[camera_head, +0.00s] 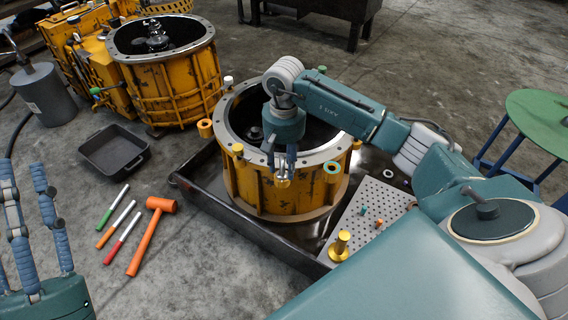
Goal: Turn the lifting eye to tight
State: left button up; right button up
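The yellow ribbed housing (258,188) stands in a dark tray, with a grey bolted flange on top. On its front rim is a small yellow fitting (283,182), which may be the lifting eye; its shape is too small to be sure. My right gripper (283,168) points down just over this fitting. Its fingers stand apart, one on each side; contact cannot be made out. My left gripper (22,170) is open, empty, at lower left.
The dark tray (250,231) holds a perforated plate (366,215) with small parts and a brass-coloured piece (340,246). An orange mallet (150,235), several coloured tools and a black bin (113,150) lie on the floor. A second yellow housing (170,85) stands behind left.

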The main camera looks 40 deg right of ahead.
jog(key=shift+c, duration=0.3)
grip_shut()
